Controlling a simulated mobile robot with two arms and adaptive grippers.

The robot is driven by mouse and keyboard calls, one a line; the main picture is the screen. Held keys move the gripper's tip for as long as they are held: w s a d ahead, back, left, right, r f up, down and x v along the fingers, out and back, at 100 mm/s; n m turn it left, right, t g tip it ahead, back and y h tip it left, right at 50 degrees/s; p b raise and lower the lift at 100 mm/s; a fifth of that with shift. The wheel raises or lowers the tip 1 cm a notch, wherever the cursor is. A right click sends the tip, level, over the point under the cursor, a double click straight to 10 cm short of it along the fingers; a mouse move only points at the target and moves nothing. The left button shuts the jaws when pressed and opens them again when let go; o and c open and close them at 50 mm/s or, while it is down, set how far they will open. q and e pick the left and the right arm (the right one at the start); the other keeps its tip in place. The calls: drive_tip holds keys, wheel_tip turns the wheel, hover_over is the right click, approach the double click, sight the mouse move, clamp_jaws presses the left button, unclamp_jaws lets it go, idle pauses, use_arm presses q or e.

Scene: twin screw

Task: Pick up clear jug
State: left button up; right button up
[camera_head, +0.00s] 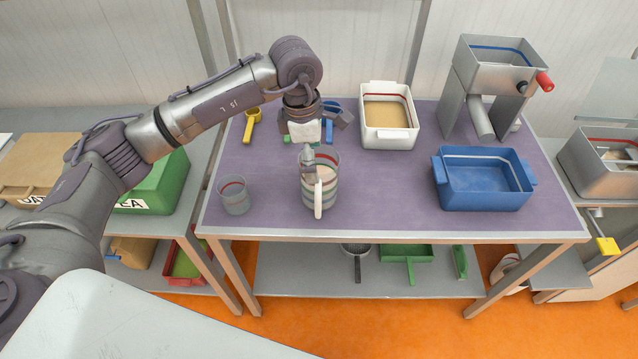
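The clear jug (328,192) stands upright on the purple table top, left of the middle. It has coloured bands, and its pale handle faces the front. My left gripper (308,172) comes down from above at the jug's left rim. A finger shows at or inside the rim, but I cannot tell whether it touches the jug. The other finger is hard to make out, so the opening does not show. My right gripper is not in view.
A small clear cup (235,196) stands left of the jug. A white tub (389,120), a blue tub (484,184) and a grey machine with a red knob (490,80) stand to the right. Yellow (252,122) and blue scoops lie behind. The table between jug and blue tub is clear.

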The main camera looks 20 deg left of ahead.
sight(317, 185)
use_arm(q)
drive_tip(key=f, duration=0.3)
drive_tip(key=f+p, duration=0.1)
drive_tip(key=shift+d+f, duration=0.25)
drive_tip(key=shift+d, duration=0.05)
drive_tip(key=shift+f, duration=0.2)
wheel_tip(317, 185, down, 4)
drive_tip(key=p, duration=0.2)
drive_tip(key=shift+w+d+f+p, duration=0.1)
drive_tip(key=shift+f+p, duration=0.15)
drive_tip(key=shift+p, duration=0.15)
drive_tip(key=shift+f, duration=0.2)
clamp_jaws()
drive_tip(key=shift+w+r, duration=0.1)
